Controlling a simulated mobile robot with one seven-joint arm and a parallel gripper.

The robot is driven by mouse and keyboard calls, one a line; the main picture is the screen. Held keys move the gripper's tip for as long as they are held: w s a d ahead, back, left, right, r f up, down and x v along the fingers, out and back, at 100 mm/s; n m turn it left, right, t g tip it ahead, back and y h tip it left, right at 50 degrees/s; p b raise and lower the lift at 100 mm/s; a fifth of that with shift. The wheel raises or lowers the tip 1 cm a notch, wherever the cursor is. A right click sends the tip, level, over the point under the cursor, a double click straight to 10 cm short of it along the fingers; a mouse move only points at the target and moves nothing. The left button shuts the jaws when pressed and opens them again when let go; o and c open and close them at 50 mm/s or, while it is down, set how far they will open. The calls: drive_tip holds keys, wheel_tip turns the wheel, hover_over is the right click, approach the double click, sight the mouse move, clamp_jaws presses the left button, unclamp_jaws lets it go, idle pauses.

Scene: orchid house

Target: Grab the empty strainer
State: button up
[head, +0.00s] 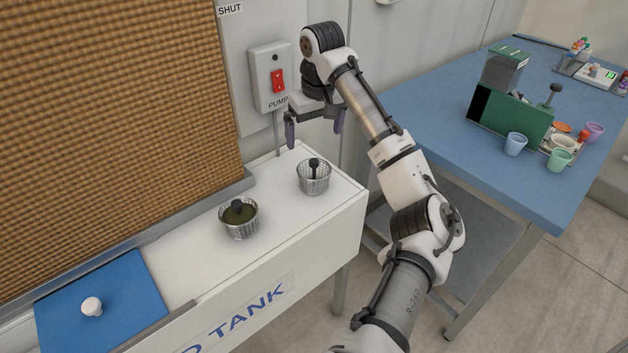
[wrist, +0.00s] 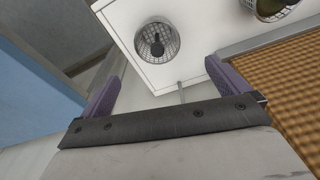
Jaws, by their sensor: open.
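Two metal mesh strainers with dark upright handles stand on the white tank top. The right strainer (head: 314,184) looks empty, with its mesh inside visible; it also shows in the wrist view (wrist: 146,47). The left strainer (head: 240,229) holds dark greenish-brown contents and is cut off at the top right of the wrist view (wrist: 272,10). My gripper (head: 314,138) is open and empty, with purple fingers apart. It is above and behind the empty strainer, near the wall; in the wrist view its fingers (wrist: 164,90) are apart from the strainer.
The white tank top (head: 190,258) has a blue mat (head: 130,305) with a white knob (head: 92,307) at its left. A pump switch box (head: 270,78) and brown pad (head: 110,120) are behind. A blue table (head: 430,110) with cups and a green box (head: 508,120) is right.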

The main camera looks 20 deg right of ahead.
sight(315, 161)
drive_tip(key=f, duration=0.4)
drive_tip(key=w+f, duration=0.1)
drive_tip(key=f, duration=0.2)
drive_tip(key=shift+a+b, duration=0.1)
drive_tip(key=shift+b, duration=0.2)
drive_tip(key=shift+w+d+f+p, duration=0.15)
drive_tip(key=shift+f+p, duration=0.15)
drive_tip(key=shift+f, duration=1.05)
drive_tip(key=shift+w+d+f+p, duration=0.1)
drive_tip(key=shift+f+p, duration=0.15)
drive_tip(key=shift+f, duration=1.05)
drive_tip(key=shift+c, duration=0.3)
drive_tip(key=c, duration=0.9)
drive_tip(key=shift+r, duration=0.15)
